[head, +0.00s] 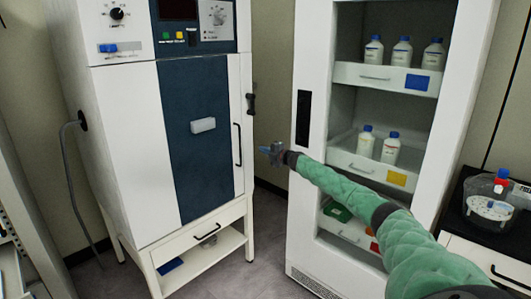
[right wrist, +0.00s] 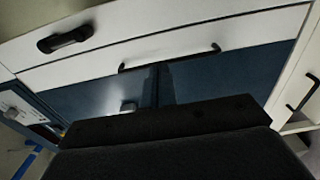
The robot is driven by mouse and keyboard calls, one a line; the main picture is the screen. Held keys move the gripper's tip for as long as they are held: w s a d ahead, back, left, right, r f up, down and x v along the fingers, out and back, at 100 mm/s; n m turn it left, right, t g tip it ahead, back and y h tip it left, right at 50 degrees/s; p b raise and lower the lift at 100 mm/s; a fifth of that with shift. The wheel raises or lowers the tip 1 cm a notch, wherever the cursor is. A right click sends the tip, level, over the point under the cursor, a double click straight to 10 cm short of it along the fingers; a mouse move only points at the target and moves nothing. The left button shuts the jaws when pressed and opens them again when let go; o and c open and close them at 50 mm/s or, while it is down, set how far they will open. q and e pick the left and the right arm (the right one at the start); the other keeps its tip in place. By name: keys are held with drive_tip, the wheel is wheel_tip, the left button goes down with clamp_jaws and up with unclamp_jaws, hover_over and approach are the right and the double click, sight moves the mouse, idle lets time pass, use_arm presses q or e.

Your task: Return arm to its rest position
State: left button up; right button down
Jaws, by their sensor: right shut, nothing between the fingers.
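My right arm, in a green padded sleeve, reaches in from the lower right of the head view. Its gripper (head: 268,151) is shut and empty, held in the air in front of the gap between the freeze dryer and the white cabinet. The freeze dryer (head: 198,130) has a closed white door with a dark blue panel and a black handle (head: 237,145) on its right side. The handle also shows in the right wrist view (right wrist: 170,58). My left gripper is in neither view.
The white cabinet (head: 313,60) stands open-fronted at the right, with bottles on its pull-out shelves (head: 345,72). My arm passes in front of its lower shelves. A dark counter (head: 470,215) with a clear round vessel (head: 487,208) is at the far right. A stand (head: 205,242) carries the dryer.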

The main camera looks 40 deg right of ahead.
drive_tip(key=shift+s+f, duration=0.1)
drive_tip(key=shift+s, duration=0.15)
